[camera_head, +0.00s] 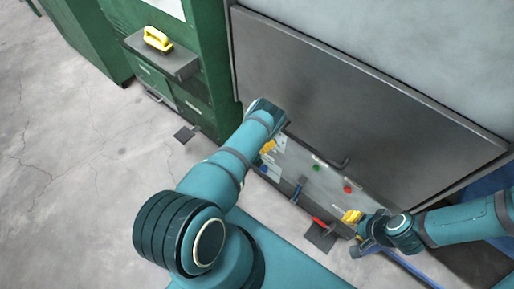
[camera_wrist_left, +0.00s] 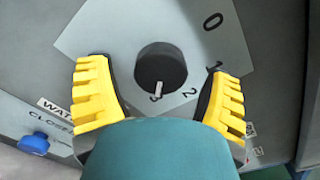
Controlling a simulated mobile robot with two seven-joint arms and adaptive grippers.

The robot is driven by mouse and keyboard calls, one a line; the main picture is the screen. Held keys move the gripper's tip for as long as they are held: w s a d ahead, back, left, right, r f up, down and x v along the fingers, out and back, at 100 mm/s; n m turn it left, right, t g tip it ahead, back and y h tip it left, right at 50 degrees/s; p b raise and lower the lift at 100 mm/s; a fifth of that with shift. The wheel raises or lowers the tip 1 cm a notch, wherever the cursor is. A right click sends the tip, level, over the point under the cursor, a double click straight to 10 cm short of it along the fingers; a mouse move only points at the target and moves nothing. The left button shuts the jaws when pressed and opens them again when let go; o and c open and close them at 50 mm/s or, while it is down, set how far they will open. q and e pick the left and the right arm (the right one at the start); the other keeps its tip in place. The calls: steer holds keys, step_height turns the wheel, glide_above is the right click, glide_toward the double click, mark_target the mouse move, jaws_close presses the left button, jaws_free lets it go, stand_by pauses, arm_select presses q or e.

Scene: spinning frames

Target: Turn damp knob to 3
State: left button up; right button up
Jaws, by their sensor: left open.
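The black round knob (camera_wrist_left: 160,66) sits on a pale dial plate (camera_wrist_left: 100,32) marked 0, 1, 2 and 3 in the left wrist view. Its white pointer line is at the lower side, close to the 3. My left gripper (camera_wrist_left: 160,95) is open, with one yellow finger on each side of the knob and a visible gap to it. In the head view my left gripper (camera_head: 267,148) is at the left end of the control panel, and my arm hides the knob. My right gripper (camera_head: 352,217) is at the panel's right end; its opening is unclear.
The panel (camera_head: 290,158) carries a green button (camera_head: 315,168), a red button (camera_head: 347,189) and a blue-handled lever (camera_head: 297,190). A blue knob (camera_wrist_left: 34,143) lies lower left in the wrist view. A green cabinet (camera_head: 205,60) with a yellow-handled brush (camera_head: 158,39) stands left; floor is open beyond.

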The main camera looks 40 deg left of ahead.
arm_select(q)
steer(key=s, duration=1.1)
steer(key=shift+a, duration=0.45)
